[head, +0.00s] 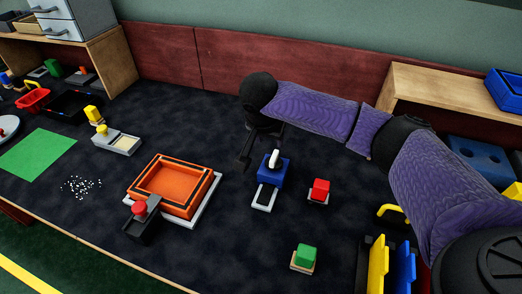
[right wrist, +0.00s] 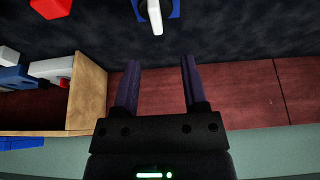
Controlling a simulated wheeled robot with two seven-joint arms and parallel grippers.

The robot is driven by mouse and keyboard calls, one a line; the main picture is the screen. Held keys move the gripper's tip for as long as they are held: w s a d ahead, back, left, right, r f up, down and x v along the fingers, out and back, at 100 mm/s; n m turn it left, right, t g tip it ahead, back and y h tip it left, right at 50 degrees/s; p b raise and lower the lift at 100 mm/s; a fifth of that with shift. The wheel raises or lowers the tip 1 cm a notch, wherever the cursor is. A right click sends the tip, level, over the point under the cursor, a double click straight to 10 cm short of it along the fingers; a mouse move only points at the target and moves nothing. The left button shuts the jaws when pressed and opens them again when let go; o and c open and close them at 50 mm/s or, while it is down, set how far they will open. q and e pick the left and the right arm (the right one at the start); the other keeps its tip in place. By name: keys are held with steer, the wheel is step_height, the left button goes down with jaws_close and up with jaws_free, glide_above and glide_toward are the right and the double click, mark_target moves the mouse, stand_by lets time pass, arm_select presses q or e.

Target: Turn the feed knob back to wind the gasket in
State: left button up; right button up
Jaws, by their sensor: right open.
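A blue block (head: 273,171) with an upright white knob or lever (head: 274,158) stands on the dark table. A pale frame extends from its front. Both also show at the top of the right wrist view, the white part (right wrist: 155,16) and the blue block (right wrist: 172,9). An orange tray (head: 207,179) with black lines along its rim lies to the left on a pale base. A black device with a red knob (head: 139,208) stands at the tray's front corner. I cannot tell which is the feed knob. My right gripper (head: 260,150) is open and empty, behind and left of the blue block. My left gripper is not visible.
A red button-like block (head: 320,189) and a green one (head: 305,257) stand right and front of the blue block. Yellow and blue upright plates (head: 378,265) stand at front right. A wooden shelf (head: 450,85) is behind my right arm. The table between tray and blue block is clear.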

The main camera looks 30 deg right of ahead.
mark_target(274, 155)
steer(key=b+x, duration=0.1)
steer(key=x, duration=0.1)
steer(key=s+b+x, duration=0.1)
steer(key=x, duration=0.1)
steer(key=shift+f, duration=0.2)
steer(key=b+x, duration=0.2)
steer(key=x, duration=0.1)
steer(key=shift+w+d+f, duration=0.1)
steer(key=shift+w+f, duration=0.05)
steer(key=shift+f, duration=0.1)
steer(key=shift+w+d+f, duration=0.2)
steer(key=shift+f, duration=0.3)
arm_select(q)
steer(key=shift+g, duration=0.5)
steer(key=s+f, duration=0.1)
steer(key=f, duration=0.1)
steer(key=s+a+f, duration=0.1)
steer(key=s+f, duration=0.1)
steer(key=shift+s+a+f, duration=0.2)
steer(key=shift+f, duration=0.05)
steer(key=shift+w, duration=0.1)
arm_select(e)
steer(key=shift+r, duration=0.1)
steer(key=shift+c, duration=0.3)
steer(key=c, duration=0.5)
jaws_close()
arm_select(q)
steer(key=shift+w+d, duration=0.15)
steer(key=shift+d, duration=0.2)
